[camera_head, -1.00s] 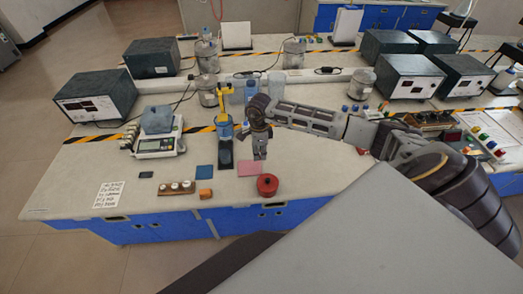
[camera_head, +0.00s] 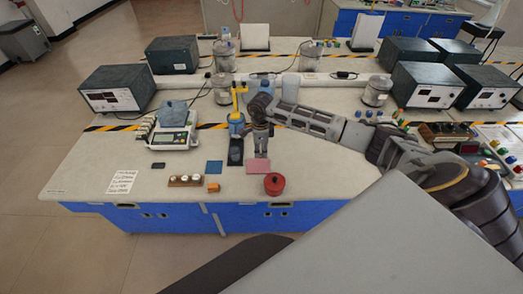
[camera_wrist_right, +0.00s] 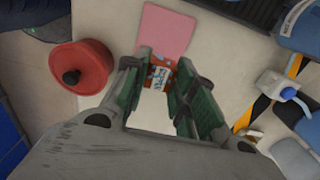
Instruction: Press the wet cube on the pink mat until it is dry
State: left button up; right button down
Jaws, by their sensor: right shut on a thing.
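The pink mat (camera_head: 258,167) lies flat near the table's front edge; it also shows in the right wrist view (camera_wrist_right: 168,28). My right gripper (camera_head: 261,152) points down at the mat's back edge in the head view. In the wrist view my right gripper (camera_wrist_right: 162,82) is shut on a small red-orange cube (camera_wrist_right: 162,77) with white and blue marks. The cube shows near the mat's edge there; I cannot tell whether it touches the mat. The fingers hide the cube in the head view. My left gripper is not in view.
A blue-and-yellow device (camera_head: 237,125) with a dark base stands left of the gripper.

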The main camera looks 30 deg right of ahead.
jog(key=shift+f, duration=0.25)
jog(key=shift+f+b, duration=0.35)
jog(key=shift+f, duration=0.05)
jog(key=shift+f+b, duration=1.25)
jog(key=shift+f, duration=1.05)
jog(key=c, duration=1.8)
grip_release()
jog(key=c, duration=0.3)
